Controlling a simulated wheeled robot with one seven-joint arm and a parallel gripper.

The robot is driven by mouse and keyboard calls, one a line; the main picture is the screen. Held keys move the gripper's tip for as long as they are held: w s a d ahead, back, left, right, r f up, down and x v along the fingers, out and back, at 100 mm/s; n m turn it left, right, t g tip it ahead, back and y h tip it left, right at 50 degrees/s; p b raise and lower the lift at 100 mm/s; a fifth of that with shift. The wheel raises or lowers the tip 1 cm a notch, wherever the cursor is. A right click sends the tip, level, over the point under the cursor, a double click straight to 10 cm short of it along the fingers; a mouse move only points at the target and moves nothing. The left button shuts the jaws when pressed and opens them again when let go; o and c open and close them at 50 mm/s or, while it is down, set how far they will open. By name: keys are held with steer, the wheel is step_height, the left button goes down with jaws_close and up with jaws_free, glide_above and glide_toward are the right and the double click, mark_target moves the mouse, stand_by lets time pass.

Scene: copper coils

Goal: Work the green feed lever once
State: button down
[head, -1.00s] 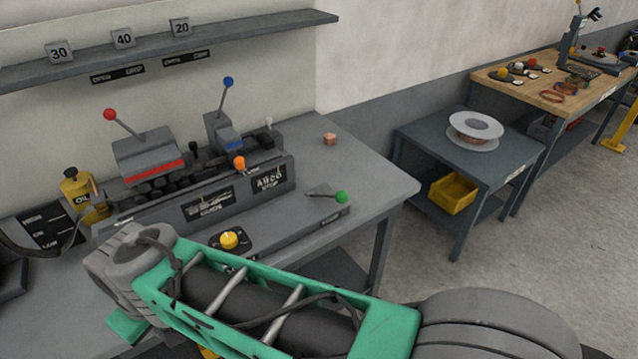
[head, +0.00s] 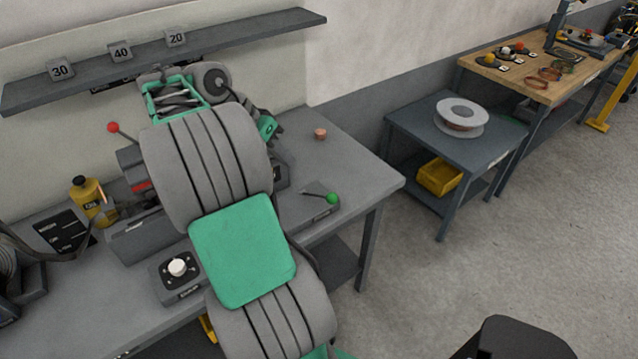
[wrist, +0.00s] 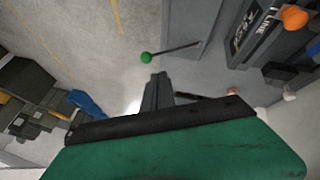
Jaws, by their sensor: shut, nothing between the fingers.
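The green feed lever (head: 332,199) has a green ball on a thin dark shaft. It lies low over the right end of the machine's base, with the ball toward the bench's front right. In the wrist view the green ball (wrist: 146,57) is just beyond my fingertips, slightly to their left, with its shaft running right. My gripper (wrist: 158,77) is shut and empty, and looks apart from the lever. In the head view my raised arm covers the middle of the machine, and my fingers cannot be made out.
A box with a white knob (head: 177,267) sits at the machine's front. An orange knob (wrist: 294,17) shows at the wrist view's upper right. A small copper piece (head: 320,134) lies on the bench behind the lever. A side table (head: 405,135) with a spool stands right.

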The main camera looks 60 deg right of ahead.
steer(key=s+x, duration=0.2)
steer(key=x, duration=1.1)
steer(key=shift+a+r, duration=0.15)
steer(key=shift+a, duration=0.2)
